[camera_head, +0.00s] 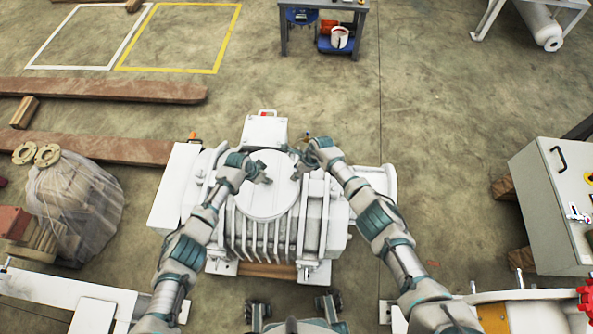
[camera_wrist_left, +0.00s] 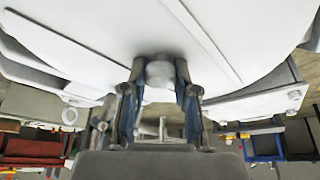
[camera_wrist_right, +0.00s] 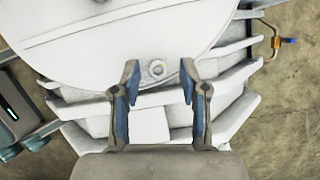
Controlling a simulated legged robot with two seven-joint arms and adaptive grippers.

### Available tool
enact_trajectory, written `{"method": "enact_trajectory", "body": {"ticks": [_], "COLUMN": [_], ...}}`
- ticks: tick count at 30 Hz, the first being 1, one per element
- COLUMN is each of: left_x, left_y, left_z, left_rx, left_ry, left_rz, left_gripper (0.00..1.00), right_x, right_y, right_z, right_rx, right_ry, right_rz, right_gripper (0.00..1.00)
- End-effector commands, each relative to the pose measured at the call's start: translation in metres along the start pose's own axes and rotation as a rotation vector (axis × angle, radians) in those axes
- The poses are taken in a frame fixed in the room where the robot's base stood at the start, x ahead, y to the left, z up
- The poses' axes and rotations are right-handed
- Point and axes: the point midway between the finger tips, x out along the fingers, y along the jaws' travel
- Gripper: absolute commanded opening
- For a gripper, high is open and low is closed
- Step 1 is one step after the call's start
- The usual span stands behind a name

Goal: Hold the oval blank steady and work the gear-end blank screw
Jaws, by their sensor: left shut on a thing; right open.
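The white ribbed vacuum machine (camera_head: 270,225) stands in the middle of the head view, with a round flat cover (camera_head: 268,203) on top. My left gripper (camera_head: 264,172) is at the cover's left side. In the left wrist view its fingers are shut on a short white stub (camera_wrist_left: 160,72) beside a large white plate (camera_wrist_left: 110,40). My right gripper (camera_head: 303,155) is open at the upper right of the cover. In the right wrist view a small round screw head (camera_wrist_right: 157,69) shows between and beyond its spread fingertips, at the edge of a white plate (camera_wrist_right: 110,45). I cannot tell which part is the oval blank.
An orange and blue fitting (camera_wrist_right: 288,41) sticks out beside the machine. A wrapped unit (camera_head: 75,200) stands at left, near brown beams (camera_head: 100,90). A grey cabinet (camera_head: 545,205) stands at right. The floor behind the machine is mostly clear.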

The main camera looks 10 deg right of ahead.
Motion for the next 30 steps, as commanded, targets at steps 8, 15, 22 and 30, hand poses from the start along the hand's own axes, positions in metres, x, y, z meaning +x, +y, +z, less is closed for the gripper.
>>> {"method": "enact_trajectory", "body": {"ticks": [8,15,22,30], "left_x": [0.0036,0.0038,0.0039,0.004], "left_y": [0.0014,0.0015,0.0016,0.0019], "left_z": [0.0054,0.0057,0.0059,0.0063], "left_rx": [-0.003,-0.003,-0.002,-0.002], "left_ry": [-0.01,-0.011,-0.012,-0.013], "left_rz": [0.004,0.005,0.005,0.006], "left_gripper": [0.0,0.0,0.0,0.0], "right_x": [0.0019,0.0017,0.0011,-0.0003], "right_y": [0.0002,-0.0001,-0.0012,-0.0023], "right_z": [-0.0001,-0.0003,-0.0009,-0.0019], "right_rx": [0.0,0.0,0.007,0.09], "right_ry": [0.0,0.0,0.001,0.003], "right_rz": [0.001,0.0,-0.006,-0.047], "right_gripper": [0.44,0.0,0.0,0.0]}}
